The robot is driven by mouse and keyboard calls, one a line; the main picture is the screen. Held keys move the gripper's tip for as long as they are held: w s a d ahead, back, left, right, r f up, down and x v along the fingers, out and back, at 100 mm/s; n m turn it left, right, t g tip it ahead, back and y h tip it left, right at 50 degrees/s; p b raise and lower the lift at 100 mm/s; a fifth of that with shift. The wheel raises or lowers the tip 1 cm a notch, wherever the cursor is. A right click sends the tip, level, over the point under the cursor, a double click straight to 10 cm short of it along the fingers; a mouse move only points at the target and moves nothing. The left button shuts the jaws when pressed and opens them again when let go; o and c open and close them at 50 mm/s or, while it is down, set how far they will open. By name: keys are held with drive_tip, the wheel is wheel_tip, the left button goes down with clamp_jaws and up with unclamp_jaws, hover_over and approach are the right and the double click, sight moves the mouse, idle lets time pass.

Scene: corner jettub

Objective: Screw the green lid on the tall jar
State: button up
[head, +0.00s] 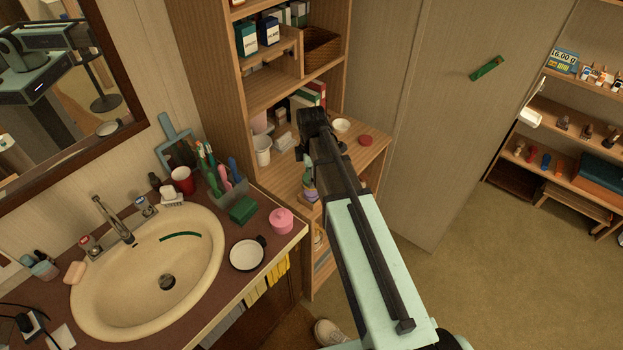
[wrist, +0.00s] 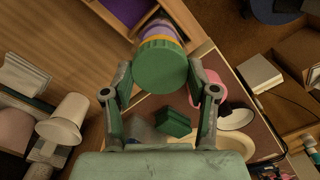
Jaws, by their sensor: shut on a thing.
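The green lid (wrist: 160,66) is round with a ribbed edge and sits between the two fingers of my gripper (wrist: 162,78) in the wrist view. My gripper is shut on it. The tall jar (wrist: 165,30), with orange and purple bands, shows right behind the lid; no gap shows between them, but I cannot tell whether the threads are engaged. The lid is small and partly hidden there.
The counter has a pink jar (head: 281,221), a green box (head: 243,209) and a toothbrush holder (head: 230,188) near the basin (head: 100,275).

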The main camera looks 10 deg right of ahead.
drive_tip(key=m, duration=0.6)
drive_tip(key=shift+p, duration=0.35)
drive_tip(key=m, duration=0.6)
drive_tip(key=shift+f+p, duration=0.15)
drive_tip(key=shift+p, duration=0.15)
drive_tip(key=m, duration=0.6)
drive_tip(key=shift+f, duration=0.1)
